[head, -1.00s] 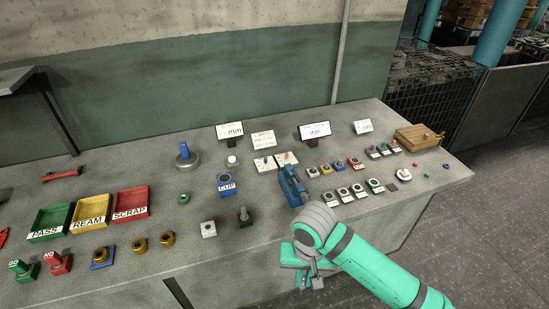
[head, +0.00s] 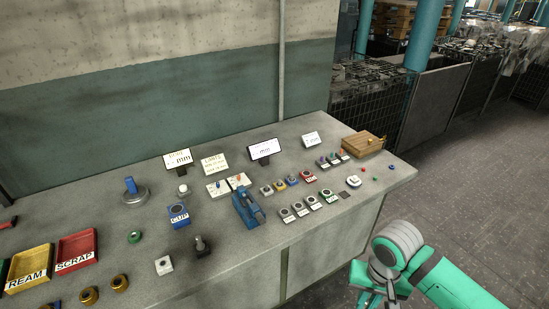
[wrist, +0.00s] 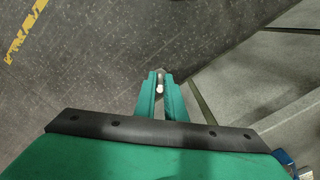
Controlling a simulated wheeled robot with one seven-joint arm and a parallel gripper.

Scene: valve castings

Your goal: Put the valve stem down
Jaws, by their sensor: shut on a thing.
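My gripper (wrist: 160,88) is shut on a small pale metal piece, the valve stem (wrist: 160,86), whose end shows between the green fingertips in the wrist view. In the head view my gripper (head: 372,294) is at the lower right, in front of the bench and over the floor. The stem cannot be made out there. The grey bench (head: 235,240) lies to the left of my gripper, apart from it.
On the bench stand a blue fixture (head: 247,208), a blue CUP block (head: 179,215), several small labelled blocks, a wooden block (head: 362,144), and yellow REAM (head: 28,268) and red SCRAP (head: 76,249) trays. Bare bench lies along the front edge. The floor (head: 480,190) at right is clear.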

